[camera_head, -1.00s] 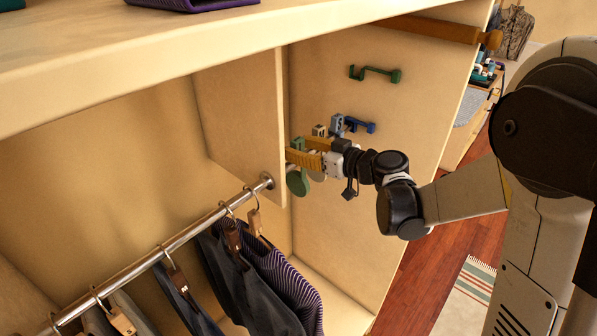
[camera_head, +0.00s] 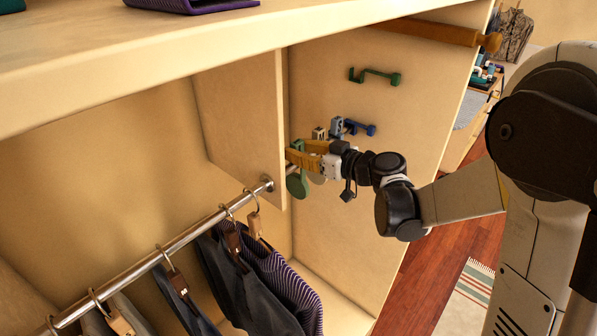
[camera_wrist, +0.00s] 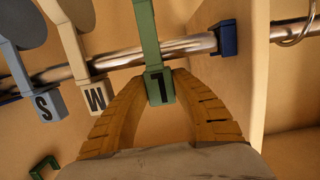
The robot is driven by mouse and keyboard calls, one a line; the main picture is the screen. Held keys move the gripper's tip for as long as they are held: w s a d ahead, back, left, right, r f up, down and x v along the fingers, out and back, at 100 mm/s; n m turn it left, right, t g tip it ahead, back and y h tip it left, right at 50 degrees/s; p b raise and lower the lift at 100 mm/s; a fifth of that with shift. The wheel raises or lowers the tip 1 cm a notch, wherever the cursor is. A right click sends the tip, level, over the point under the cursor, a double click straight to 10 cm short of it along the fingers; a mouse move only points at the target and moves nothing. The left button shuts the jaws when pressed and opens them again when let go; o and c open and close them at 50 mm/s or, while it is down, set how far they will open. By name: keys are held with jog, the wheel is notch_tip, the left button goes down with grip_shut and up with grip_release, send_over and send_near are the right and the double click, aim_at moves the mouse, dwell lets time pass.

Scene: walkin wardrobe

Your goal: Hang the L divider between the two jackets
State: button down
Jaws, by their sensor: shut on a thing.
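The green L divider (camera_wrist: 158,87) is between the fingers of my gripper (camera_wrist: 160,78), which is shut on its lettered block in the wrist view. Its stem runs up across the metal rail. In the head view the divider's green disc (camera_head: 297,184) shows just below my gripper (camera_head: 296,157), right of the partition. I cannot tell whether the divider still bears on the rail. Several dark garments, one a purple striped one (camera_head: 286,277), hang on the rail (camera_head: 192,229) left of the partition. I cannot tell which are the two jackets.
The cream M divider (camera_wrist: 96,94) and grey-blue S divider (camera_wrist: 46,104) hang beside the L divider. The partition (camera_head: 240,125) stands between them and the garments. A green hook (camera_head: 375,75) and a blue hook (camera_head: 360,127) stick out from the side panel. A shelf edge overhangs above.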

jog(key=shift+r, duration=0.15)
jog(key=shift+r+p, duration=0.8)
jog(key=shift+r, duration=0.25)
